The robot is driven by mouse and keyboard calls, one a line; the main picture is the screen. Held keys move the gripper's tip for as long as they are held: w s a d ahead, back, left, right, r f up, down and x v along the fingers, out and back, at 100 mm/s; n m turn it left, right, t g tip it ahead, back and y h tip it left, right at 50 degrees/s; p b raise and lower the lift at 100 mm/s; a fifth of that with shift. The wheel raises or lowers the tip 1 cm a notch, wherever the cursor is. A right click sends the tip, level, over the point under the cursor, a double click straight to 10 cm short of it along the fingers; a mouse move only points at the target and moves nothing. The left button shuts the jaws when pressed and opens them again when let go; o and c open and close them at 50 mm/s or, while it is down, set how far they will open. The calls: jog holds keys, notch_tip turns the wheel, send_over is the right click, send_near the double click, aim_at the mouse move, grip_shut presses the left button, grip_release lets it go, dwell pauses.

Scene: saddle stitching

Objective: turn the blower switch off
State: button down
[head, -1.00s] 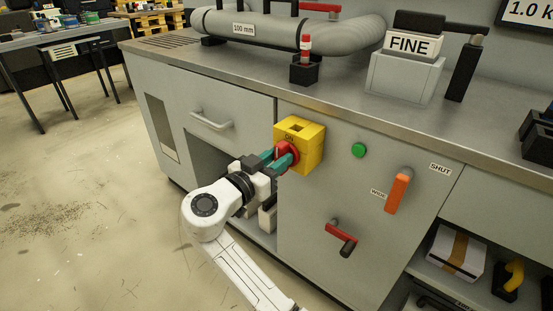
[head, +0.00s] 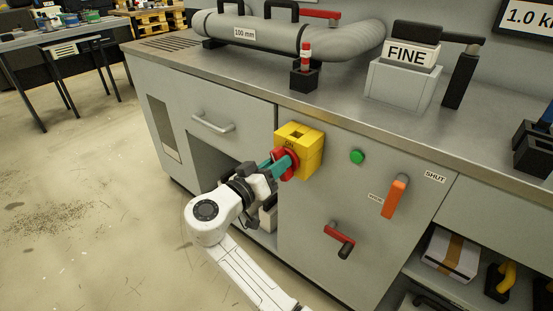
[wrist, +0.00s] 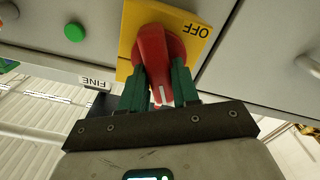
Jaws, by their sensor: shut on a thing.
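The blower switch is a red rotary knob (head: 294,157) on a yellow box (head: 311,150) fixed to the grey cabinet front. An ON label shows above the knob in the head view. In the wrist view, the red knob (wrist: 161,58) lies between my gripper's (wrist: 161,83) two green fingers, which are shut on its grip. A white mark shows on the grip's end. An OFF label (wrist: 196,30) stands beside the knob, and the mark does not point at it. My gripper (head: 277,165) reaches the knob from the lower left in the head view. The fingers hide part of the knob.
A green button (head: 357,157), an orange lever (head: 395,198) by a SHUT label, and a red-handled crank (head: 340,237) are on the panel right of the switch. A drawer handle (head: 213,123) is to the left. The open cabinet bay is below.

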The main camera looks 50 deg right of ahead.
jog(key=shift+w+f+n+p, duration=0.1)
jog(key=shift+n+p, duration=1.45)
jog(key=shift+n, duration=0.55)
jog(key=shift+w+f+n+p, duration=0.1)
jog(key=shift+f+n+p, duration=0.05)
jog(key=shift+n+p, duration=1.7)
jog(key=shift+w+f+n+p, duration=0.1)
jog(key=shift+n+p, duration=1.15)
jog(key=shift+n, duration=1.1)
jog(key=c, duration=0.9)
grip_release()
jog(key=a, duration=1.1)
jog(key=shift+s, duration=0.2)
